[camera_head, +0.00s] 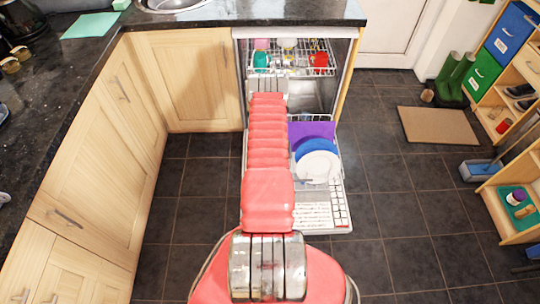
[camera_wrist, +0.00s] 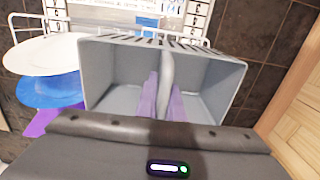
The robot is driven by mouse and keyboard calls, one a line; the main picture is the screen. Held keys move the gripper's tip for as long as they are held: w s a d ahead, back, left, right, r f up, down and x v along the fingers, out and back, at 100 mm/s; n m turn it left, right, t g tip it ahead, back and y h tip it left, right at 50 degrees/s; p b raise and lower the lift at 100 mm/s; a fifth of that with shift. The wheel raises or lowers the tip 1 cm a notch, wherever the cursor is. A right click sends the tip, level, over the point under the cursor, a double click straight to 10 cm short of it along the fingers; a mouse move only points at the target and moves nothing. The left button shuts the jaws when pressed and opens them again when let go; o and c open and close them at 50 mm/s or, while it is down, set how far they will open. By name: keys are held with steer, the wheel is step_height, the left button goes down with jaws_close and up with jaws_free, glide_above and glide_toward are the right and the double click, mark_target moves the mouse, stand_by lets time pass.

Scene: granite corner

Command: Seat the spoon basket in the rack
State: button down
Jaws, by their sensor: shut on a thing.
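The spoon basket (camera_wrist: 105,78) is a grey open box with a slatted far side and two compartments split by a middle divider. In the wrist view the purple fingers of my gripper (camera_wrist: 165,92) are shut on that divider, one on each side. Both compartments look empty. The white wire rack (camera_head: 339,210) is pulled out of the open dishwasher in the head view. Parts of it show beyond the basket in the wrist view (camera_wrist: 196,18). In the head view my arm hides my fingers and much of the rack's left side.
A white plate (camera_head: 318,167), a blue plate (camera_head: 303,149) and a purple board (camera_head: 308,129) stand in the rack. An upper rack (camera_head: 300,70) with cups is above.

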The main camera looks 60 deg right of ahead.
steer(key=shift+f, duration=2)
steer(key=shift+f, duration=0.65)
steer(key=c, duration=1.9)
jaws_free()
steer(key=shift+o, duration=0.2)
steer(key=shift+r, duration=0.1)
steer(key=shift+r, duration=6.55)
steer(key=shift+s, duration=0.2)
